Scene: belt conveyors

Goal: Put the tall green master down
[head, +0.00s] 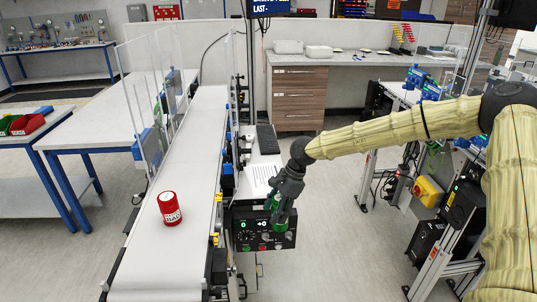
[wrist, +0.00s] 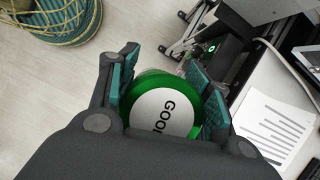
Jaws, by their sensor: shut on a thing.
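The tall green master (wrist: 163,112) is a green cylinder with a white round top face lettered "GOO…", the rest hidden by my gripper. In the wrist view it sits between the two teal-padded fingers of my gripper (wrist: 160,95), which is shut on it. In the head view my gripper (head: 281,205) hangs right of the near conveyor, in front of a dark control box, with the green master (head: 276,212) pointing down in it. The master is held in the air, clear of the belt.
A red can (head: 170,208) stands upright on the white conveyor belt (head: 190,150). The belt beyond it is clear. The control box (head: 262,232) with buttons and a paper sheet (head: 260,176) are beside the conveyor's right edge. Clear panels line its left side.

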